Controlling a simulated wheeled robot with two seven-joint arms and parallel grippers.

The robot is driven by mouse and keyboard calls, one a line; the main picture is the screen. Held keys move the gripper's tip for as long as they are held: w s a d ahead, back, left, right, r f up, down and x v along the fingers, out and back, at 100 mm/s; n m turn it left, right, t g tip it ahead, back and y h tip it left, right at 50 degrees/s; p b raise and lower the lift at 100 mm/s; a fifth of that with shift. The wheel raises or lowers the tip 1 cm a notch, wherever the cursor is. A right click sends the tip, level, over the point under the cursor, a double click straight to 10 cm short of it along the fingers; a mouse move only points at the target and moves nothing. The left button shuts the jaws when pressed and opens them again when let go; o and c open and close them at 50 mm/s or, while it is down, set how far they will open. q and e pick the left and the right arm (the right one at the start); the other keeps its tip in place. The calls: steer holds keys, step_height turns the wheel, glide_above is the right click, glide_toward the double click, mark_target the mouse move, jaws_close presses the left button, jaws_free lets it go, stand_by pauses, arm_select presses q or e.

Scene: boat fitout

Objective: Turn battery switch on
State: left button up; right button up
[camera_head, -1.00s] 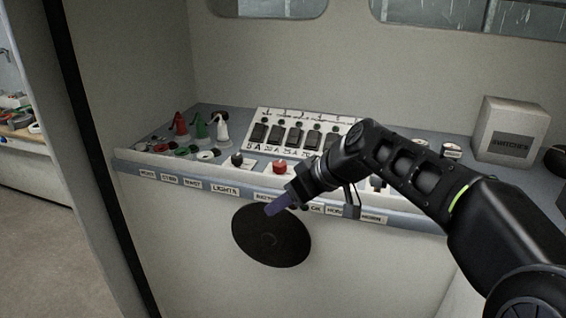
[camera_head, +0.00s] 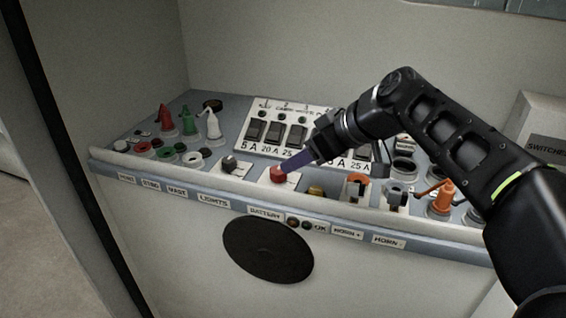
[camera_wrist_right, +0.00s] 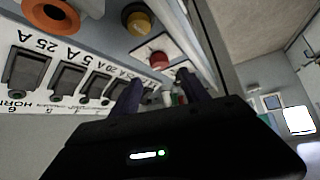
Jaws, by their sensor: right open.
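The red battery switch knob (camera_head: 279,174) sits on a white plate on the sloped console, above the BATTERY label (camera_head: 265,214). In the right wrist view the red knob (camera_wrist_right: 158,59) is just beyond the fingertips. My right gripper (camera_head: 288,165) reaches in from the right, its tips at the red knob in the head view; I cannot tell whether they touch it. In the right wrist view the right gripper (camera_wrist_right: 160,92) has its two dark fingers apart with nothing held between them. My left gripper is not in view.
A breaker panel (camera_head: 256,108) with black rocker switches stands behind the knob. A black knob (camera_head: 229,164) is to its left, and a yellow knob (camera_head: 316,191) to its right. Red, green and white toggles stand at left. An orange part (camera_head: 443,197) is at right.

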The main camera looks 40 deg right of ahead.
mark_target(279, 170)
steer(key=shift+w+f, duration=0.2)
steer(key=shift+w, duration=0.05)
steer(key=p+x, duration=0.1)
steer(key=x, duration=0.6)
steer(key=shift+w+f+p, duration=0.1)
steer(key=shift+p, duration=0.25)
steer(key=shift+c, duration=0.4)
jaws_close()
